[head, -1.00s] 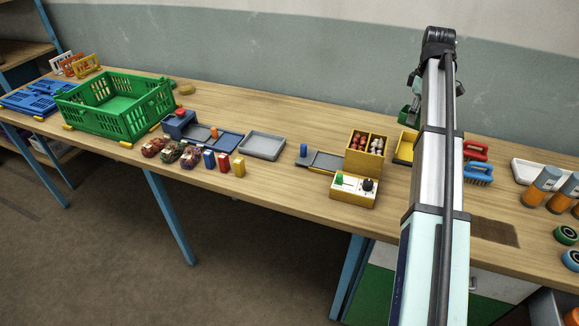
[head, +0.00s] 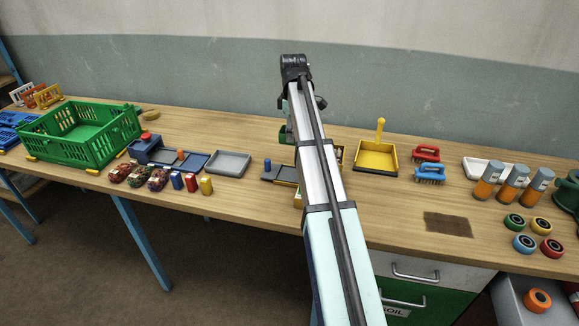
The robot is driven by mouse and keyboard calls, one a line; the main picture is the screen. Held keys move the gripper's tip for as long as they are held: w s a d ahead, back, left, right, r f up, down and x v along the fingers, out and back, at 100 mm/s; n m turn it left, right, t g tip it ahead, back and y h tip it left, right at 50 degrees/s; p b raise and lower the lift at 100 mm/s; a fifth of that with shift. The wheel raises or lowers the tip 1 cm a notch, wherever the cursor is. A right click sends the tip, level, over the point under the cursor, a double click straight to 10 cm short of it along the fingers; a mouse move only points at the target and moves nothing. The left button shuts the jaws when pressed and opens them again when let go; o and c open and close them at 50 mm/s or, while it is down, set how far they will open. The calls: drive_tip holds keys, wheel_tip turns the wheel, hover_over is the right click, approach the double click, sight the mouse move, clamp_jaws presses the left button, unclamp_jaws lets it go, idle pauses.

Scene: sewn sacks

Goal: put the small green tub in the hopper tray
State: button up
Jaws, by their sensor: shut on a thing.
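The small green tub (head: 283,134) shows only as a green edge left of my arm's far end, high over the back of the bench. My gripper (head: 287,122) is shut on it; the arm hides most of both. A two-part yellow box (head: 338,157) is mostly hidden behind my arm, with a low dark grey tray (head: 279,174) and a blue peg to its left. A separate light grey tray (head: 229,163) lies empty further left. I cannot tell for sure which is the hopper tray.
A green crate (head: 82,133), a blue unit with a tray (head: 146,150), small sacks and coloured blocks stand to the left. To the right are a yellow dustpan (head: 377,157), brushes, orange-grey cylinders and rollers. The bench behind the grey trays is clear.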

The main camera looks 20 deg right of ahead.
sight(292, 174)
wheel_tip(292, 174, down, 15)
drive_tip(key=p, duration=0.3)
drive_tip(key=shift+r, duration=0.2)
drive_tip(key=o, duration=0.4)
drive_tip(key=shift+f, duration=0.15)
drive_tip(key=o, duration=0.5)
drive_tip(key=shift+c, duration=0.2)
wheel_tip(292, 174, up, 12)
drive_tip(key=b, duration=0.2)
drive_tip(key=shift+r+b, duration=0.2)
drive_tip(key=shift+b, duration=0.15)
